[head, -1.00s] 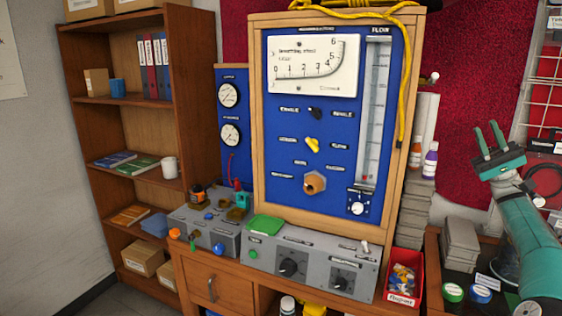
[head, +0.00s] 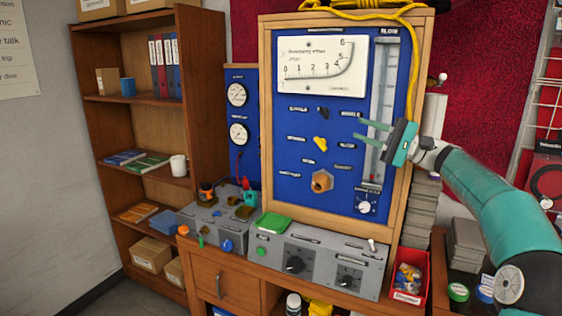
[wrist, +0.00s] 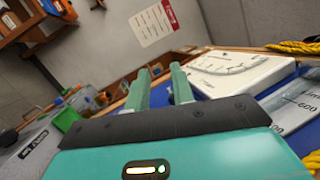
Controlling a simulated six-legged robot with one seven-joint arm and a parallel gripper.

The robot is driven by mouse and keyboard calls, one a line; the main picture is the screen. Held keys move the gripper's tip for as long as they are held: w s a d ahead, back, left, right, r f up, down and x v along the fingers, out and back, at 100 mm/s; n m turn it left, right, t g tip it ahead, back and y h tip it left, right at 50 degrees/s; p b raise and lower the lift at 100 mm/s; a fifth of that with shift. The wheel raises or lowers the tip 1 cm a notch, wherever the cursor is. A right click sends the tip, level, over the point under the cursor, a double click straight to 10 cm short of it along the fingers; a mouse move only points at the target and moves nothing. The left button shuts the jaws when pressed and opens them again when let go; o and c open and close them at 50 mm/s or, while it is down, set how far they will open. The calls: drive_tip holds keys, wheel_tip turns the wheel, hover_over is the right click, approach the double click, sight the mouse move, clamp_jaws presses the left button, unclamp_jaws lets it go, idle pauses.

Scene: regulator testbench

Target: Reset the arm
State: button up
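My gripper (head: 374,131) is in front of the right part of the blue test panel (head: 285,117), with its fingers pointing left. Its two teal fingers are apart with nothing between them. In the wrist view the gripper (wrist: 159,82) also shows its fingers spread and empty. My arm reaches in from the right edge of the head view. The gripper and fingers cover part of the flow tube (head: 384,95). I cannot tell how far the fingers are from the panel face.
A grey control box (head: 318,262) with knobs stands below the panel. A red bin (head: 411,275) is at its right. A yellow rope (head: 409,110) hangs along the wooden frame. A wooden shelf (head: 140,100) stands at the left. A white gauge plate (wrist: 243,73) is close in the wrist view.

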drive_tip(key=s+a+f+g+h, duration=0.1)
drive_tip(key=s+a+f+h, duration=0.2)
drive_tip(key=a, duration=0.3)
drive_tip(key=s+a+f+h, duration=0.3)
drive_tip(key=a, duration=0.4)
drive_tip(key=s+a+f+h, duration=0.3)
drive_tip(key=s+f+h, duration=0.25)
drive_tip(key=s, duration=0.25)
drive_tip(key=s+d+f+n+h, duration=0.1)
drive_tip(key=s+d+f+h, duration=0.2)
drive_tip(key=s+f, duration=0.2)
drive_tip(key=s+d+f+n+t+h, duration=0.1)
drive_tip(key=s+d+f+n+h, duration=0.1)
drive_tip(key=s, duration=0.9)
drive_tip(key=s+d+f+n+h, duration=0.2)
drive_tip(key=s+d+f+h, duration=0.2)
drive_tip(key=s+d+f, duration=0.2)
wheel_tip(320, 180, down, 2)
drive_tip(key=shift+s+f, duration=0.15)
drive_tip(key=shift+s, duration=1.05)
drive_tip(key=shift+o, duration=1.4)
